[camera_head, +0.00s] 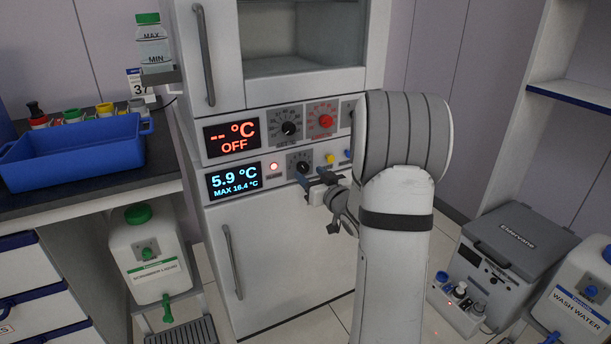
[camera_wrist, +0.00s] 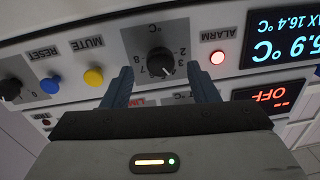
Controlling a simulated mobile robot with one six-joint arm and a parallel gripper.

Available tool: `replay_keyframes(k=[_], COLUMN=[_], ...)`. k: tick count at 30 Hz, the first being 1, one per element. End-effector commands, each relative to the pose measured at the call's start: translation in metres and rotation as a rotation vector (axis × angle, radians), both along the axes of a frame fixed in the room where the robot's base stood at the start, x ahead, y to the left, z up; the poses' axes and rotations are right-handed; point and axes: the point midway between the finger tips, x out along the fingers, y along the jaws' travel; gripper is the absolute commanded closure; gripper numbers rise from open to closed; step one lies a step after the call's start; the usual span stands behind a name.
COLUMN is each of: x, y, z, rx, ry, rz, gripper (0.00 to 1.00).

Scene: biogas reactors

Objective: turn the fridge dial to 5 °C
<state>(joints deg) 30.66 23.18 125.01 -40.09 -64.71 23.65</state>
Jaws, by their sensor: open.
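The fridge dial is a black knob on a grey numbered plate on the lower control panel. It shows in the wrist view (camera_wrist: 160,62), upside down, and in the head view (camera_head: 302,166). Its exact setting is too small to read surely. The blue display beside it (camera_head: 234,181) reads 5.9 °C, MAX 16.4 °C. My gripper (camera_head: 318,181) is open and empty in front of the lower panel. In the wrist view, its two blue fingertips (camera_wrist: 160,70) lie left and right of the knob, apart from it. Whether they reach around its depth is unclear.
A red alarm light (camera_wrist: 217,57) glows beside the dial. Yellow (camera_wrist: 93,77) and blue (camera_wrist: 50,84) buttons sit on its other side. The upper panel has a red OFF display (camera_head: 232,137), a black knob (camera_head: 289,129) and a red knob (camera_head: 325,122). A blue tray (camera_head: 75,170) stands left.

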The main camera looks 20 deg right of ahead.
Motion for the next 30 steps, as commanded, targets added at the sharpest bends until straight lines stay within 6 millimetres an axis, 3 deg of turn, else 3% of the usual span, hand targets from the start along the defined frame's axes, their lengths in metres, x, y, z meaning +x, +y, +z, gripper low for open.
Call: replay_keyframes(k=[6, 16, 30], x=[0.025, 0.030, 0.029], y=[0.002, 0.002, 0.002], z=[-0.001, 0.000, 0.000], rx=[-0.001, 0.000, -0.001], ry=[0.001, 0.001, 0.001], rz=[0.000, -0.001, -0.002], gripper=[0.46, 0.46, 0.84])
